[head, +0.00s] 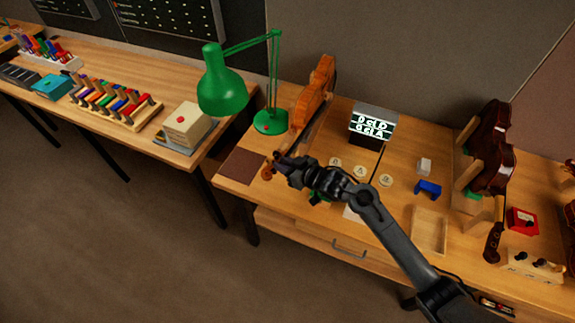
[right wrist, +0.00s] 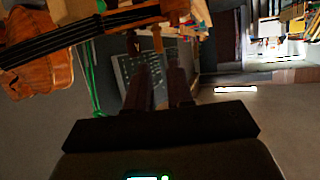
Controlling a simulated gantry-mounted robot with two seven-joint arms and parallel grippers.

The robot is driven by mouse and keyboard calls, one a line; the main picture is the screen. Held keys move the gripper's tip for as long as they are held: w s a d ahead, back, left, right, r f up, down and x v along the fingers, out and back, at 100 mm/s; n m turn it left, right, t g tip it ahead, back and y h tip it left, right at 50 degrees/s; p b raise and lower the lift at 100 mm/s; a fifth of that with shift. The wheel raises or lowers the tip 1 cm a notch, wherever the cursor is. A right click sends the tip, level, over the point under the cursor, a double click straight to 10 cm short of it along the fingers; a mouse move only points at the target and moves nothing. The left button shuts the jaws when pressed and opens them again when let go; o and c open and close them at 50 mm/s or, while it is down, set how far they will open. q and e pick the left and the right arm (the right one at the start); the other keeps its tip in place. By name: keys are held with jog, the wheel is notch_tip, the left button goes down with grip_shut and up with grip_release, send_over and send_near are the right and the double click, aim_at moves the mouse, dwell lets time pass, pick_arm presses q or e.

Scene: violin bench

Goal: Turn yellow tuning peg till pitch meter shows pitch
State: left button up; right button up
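The orange violin (head: 312,95) stands in the head view with its neck slanting down toward the front left; its body (right wrist: 40,78) and pegbox also cross the top left of the right wrist view. A yellowish tuning peg (right wrist: 157,40) hangs from the pegbox there, with a darker peg beside it. My right gripper (head: 280,164) is at the pegbox in the head view. In the wrist view its two dark fingers (right wrist: 160,72) are apart, with the yellowish peg just beyond the gap between their tips; contact is not visible. The pitch meter (head: 372,122) shows lit letters. My left gripper is not in view.
A green lamp (head: 225,85) stands left of the violin. Round labelled discs (head: 360,172) lie right of my gripper. A blue block (head: 428,188), an open wooden tray (head: 430,229) and a dark violin (head: 490,150) are farther right. A brown mat (head: 243,166) lies at the left edge.

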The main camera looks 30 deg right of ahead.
jog(key=shift+v, duration=0.85)
dwell(0.7)
dwell(0.4)
jog(key=s+a+f+m+g, duration=0.1)
jog(key=s+a+f, duration=0.1)
jog(key=s+f, duration=0.35)
jog(key=s+a+f+m+g+h, duration=0.1)
jog(key=s+a+f+g, duration=0.1)
jog(key=s, duration=0.7)
jog(key=s+a+f+g, duration=0.1)
jog(key=s+a+f, duration=0.1)
jog(key=s+f, duration=0.35)
jog(key=s+d+r+g+h, duration=0.2)
jog(key=s+r+g, duration=0.15)
jog(key=s, duration=0.35)
jog(key=s+d+r+g+h, duration=0.2)
jog(key=s+d+r, duration=0.15)
jog(key=s, duration=0.35)
notch_tip(320, 180, up, 17)
jog(key=p, duration=1.6)
jog(key=shift+a+p, duration=0.3)
jog(key=shift+a, duration=0.2)
